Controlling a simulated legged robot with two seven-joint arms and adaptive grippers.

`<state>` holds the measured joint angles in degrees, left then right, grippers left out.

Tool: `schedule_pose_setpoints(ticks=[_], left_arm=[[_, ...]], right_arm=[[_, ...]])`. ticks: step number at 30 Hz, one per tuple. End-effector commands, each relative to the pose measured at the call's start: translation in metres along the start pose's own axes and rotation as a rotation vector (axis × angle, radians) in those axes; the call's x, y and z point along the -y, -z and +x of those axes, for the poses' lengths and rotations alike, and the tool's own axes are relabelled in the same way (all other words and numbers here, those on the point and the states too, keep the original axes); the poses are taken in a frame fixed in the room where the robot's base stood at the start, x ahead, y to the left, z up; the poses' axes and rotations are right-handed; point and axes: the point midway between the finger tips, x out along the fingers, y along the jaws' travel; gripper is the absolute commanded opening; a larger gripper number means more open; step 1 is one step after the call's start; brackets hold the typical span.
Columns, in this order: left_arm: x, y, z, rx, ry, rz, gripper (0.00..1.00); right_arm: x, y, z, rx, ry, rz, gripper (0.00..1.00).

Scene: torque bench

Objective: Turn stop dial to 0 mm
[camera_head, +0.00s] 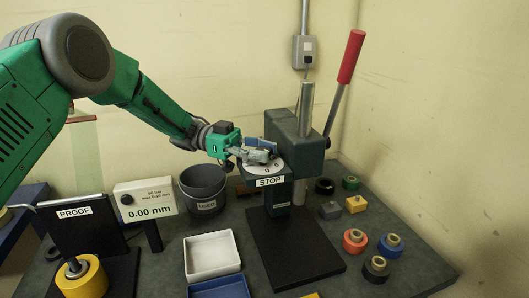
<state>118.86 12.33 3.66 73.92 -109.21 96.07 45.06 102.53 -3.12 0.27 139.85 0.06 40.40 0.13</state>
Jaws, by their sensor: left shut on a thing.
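The stop dial (263,167) is a pale disc with dark marks on top of the dark press (300,152), above a white STOP label (270,181). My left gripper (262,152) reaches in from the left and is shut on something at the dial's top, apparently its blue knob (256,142). The fingers hide part of the disc, so its setting cannot be read. A white display (149,204) at the left reads 0.00 mm. My right gripper is not in view.
The press has a red-handled lever (350,57) at the right. A grey bin (204,186), a white tray (212,256) and a blue tray (220,288) stand left of its base. A PROOF panel (75,213) stands far left. Several coloured rollers lie right of the base.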

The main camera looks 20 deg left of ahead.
Motion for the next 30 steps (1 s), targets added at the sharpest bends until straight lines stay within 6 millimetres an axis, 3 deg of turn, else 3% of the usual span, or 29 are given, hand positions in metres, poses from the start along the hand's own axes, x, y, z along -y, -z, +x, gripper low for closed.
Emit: schedule_pose_setpoints(ticks=[12,30], left_arm=[[0.003,0.002,-0.002,-0.006,-0.304,0.01,0.0],[0.003,0.005,-0.002,-0.004,-0.438,0.013,0.0]], right_arm=[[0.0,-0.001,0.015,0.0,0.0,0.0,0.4],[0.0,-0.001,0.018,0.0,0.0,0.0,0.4]])
